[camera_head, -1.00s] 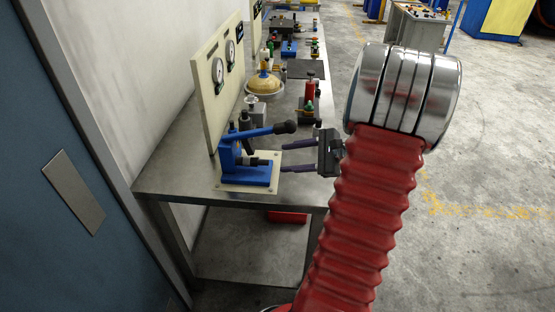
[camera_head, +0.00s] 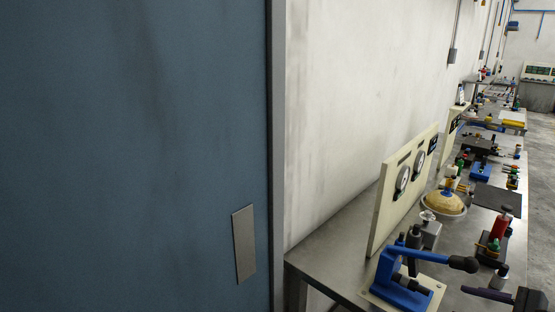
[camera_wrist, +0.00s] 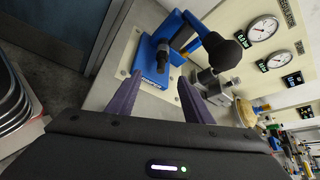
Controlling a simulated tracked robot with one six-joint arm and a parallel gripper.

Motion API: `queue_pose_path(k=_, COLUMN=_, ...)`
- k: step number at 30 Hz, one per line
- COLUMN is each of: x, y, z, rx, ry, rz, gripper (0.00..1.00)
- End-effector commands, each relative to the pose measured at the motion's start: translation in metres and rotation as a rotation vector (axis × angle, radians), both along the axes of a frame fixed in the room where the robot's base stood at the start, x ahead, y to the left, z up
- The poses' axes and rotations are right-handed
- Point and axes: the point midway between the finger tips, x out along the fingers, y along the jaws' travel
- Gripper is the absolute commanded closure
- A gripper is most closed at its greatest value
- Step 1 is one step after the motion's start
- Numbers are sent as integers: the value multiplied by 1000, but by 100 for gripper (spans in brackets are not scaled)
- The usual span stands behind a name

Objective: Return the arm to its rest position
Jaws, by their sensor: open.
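My gripper (camera_head: 488,296) shows at the bottom right of the head view, partly cut off by the frame edge. In the wrist view its two purple fingers (camera_wrist: 160,78) are apart with nothing held between them. They point at a blue lever press (camera_head: 402,288) on a pale base plate, which also shows in the wrist view (camera_wrist: 152,65). The press stands beyond the fingertips. Its black lever knob (camera_wrist: 222,50) is up and to the right of the fingers in the wrist view. Most of my arm is out of the head view.
A cream gauge panel (camera_head: 402,190) stands along the wall behind the press. A bowl with a yellowish dome (camera_head: 445,203), a red cylinder (camera_head: 500,226) and other small items crowd the metal bench (camera_head: 335,245). A blue door (camera_head: 130,150) fills the left.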

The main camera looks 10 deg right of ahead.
Motion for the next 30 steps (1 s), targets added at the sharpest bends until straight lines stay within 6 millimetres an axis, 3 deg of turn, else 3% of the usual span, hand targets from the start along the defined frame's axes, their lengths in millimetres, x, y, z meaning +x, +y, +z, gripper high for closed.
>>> queue_pose_path(k=6, x=-22, y=16, z=-31, rx=-50, ry=101, rz=74, gripper=54)
queue_pose_path(k=12, x=-45, y=48, z=-44, rx=-160, ry=212, rz=208, gripper=54)
queue_pose_path(k=20, x=-56, y=100, z=-40, rx=-363, ry=317, rz=454, gripper=54)
queue_pose_path(k=30, x=-63, y=163, z=-18, rx=-692, ry=387, rz=800, gripper=54)
